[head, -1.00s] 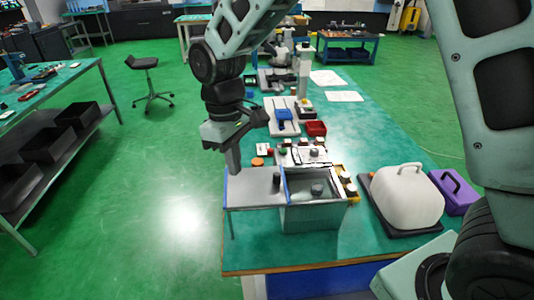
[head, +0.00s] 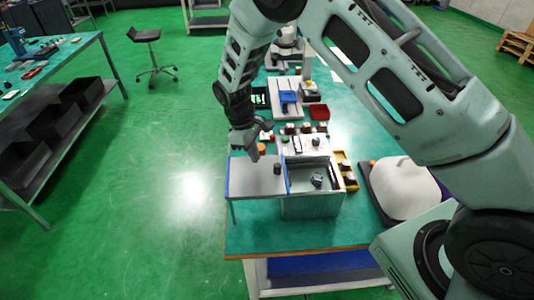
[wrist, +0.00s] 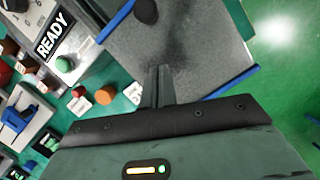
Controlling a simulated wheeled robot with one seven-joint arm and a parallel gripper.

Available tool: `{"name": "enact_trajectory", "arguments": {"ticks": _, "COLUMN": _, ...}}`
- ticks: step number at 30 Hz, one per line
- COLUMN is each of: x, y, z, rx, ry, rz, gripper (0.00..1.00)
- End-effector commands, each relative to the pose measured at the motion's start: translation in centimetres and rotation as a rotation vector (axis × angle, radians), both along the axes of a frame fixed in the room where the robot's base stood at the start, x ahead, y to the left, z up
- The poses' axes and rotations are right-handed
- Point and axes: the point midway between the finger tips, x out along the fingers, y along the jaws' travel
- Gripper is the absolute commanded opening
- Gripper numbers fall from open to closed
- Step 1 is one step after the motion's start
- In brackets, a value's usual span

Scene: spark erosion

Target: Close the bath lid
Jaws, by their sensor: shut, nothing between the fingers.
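The bath (head: 312,206) is a grey open-topped box near the table's front edge. Its opening is uncovered and a small dark part (head: 317,180) shows inside. The lid (head: 250,178) is a flat grey plate with blue edges, standing out to the left of the opening. Its black knob (head: 277,168) is near the opening. My gripper (head: 256,154) is shut and empty, at the lid's far edge, left of the knob. In the wrist view, the fingertips (wrist: 158,70) overlap the lid (wrist: 185,50), with the knob (wrist: 146,11) beyond; contact cannot be told.
A panel with a READY sign (wrist: 52,35) and a green button (wrist: 65,64) stands beside the lid. Open floor lies to the left.

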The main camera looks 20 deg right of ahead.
Motion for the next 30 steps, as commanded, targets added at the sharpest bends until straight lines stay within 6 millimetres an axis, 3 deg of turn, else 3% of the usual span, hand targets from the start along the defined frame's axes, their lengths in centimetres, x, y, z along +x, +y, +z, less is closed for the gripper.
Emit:
{"name": "enact_trajectory", "arguments": {"ticks": 1, "x": -0.3, "y": -0.2, "z": -0.6, "rx": -0.002, "ry": 0.004, "rz": 0.000, "gripper": 0.00}}
{"name": "enact_trajectory", "arguments": {"ticks": 9, "x": -2.6, "y": -2.6, "z": -0.4, "rx": 0.000, "ry": 0.000, "rz": 0.000, "gripper": 0.00}}
{"name": "enact_trajectory", "arguments": {"ticks": 24, "x": -3.0, "y": -3.1, "z": -0.6, "rx": 0.001, "ry": -0.001, "rz": -0.001, "gripper": 0.00}}
{"name": "enact_trajectory", "arguments": {"ticks": 30, "x": -3.7, "y": -5.2, "z": -0.6, "rx": 0.001, "ry": -0.001, "rz": -0.005, "gripper": 0.00}}
